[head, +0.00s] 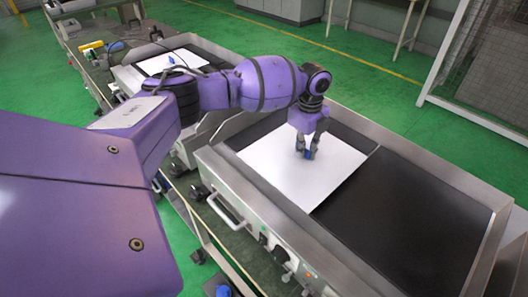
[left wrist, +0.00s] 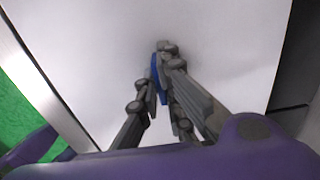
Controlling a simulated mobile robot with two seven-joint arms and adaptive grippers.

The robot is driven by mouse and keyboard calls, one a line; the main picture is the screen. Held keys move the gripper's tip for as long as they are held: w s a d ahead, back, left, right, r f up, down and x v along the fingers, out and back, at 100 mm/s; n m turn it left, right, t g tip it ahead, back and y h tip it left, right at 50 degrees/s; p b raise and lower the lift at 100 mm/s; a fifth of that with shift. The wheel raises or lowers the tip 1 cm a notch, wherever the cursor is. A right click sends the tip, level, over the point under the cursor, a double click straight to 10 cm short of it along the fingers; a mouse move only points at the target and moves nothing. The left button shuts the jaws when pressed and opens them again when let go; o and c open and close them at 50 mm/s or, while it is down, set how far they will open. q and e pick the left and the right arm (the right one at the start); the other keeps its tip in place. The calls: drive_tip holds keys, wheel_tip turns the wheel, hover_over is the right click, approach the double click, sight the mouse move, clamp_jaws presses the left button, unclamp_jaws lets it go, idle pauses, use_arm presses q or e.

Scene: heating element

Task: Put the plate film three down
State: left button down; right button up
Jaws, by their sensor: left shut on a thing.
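A white plate film (head: 290,168) lies in the near metal tray-like station (head: 232,172), on the left part of its dark surface. A small blue handle (head: 309,155) stands up from the film. My left gripper (head: 307,150) comes down from above and is shut on the blue handle. In the left wrist view, the fingers of my left gripper (left wrist: 160,75) close around the blue handle (left wrist: 156,82), with the white film (left wrist: 90,60) filling most of the picture beneath. Whether the film rests fully on the surface is hard to tell. My right gripper is not in view.
The right part of the station is a bare black surface (head: 410,220) inside a raised metal rim. Behind on the left, another station holds a white sheet (head: 170,62) with a blue handle. A cart (head: 85,60) carries tools. Green floor lies around.

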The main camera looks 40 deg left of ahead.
use_arm(q)
drive_tip(key=shift+f, duration=0.95)
drive_tip(key=shift+f, duration=0.1)
drive_tip(key=shift+s+f, duration=0.1)
drive_tip(key=shift+f, duration=0.05)
drive_tip(key=c, duration=1.9)
unclamp_jaws()
wheel_tip(320, 180, up, 13)
drive_tip(key=shift+f, duration=0.2)
drive_tip(key=shift+f, duration=0.2)
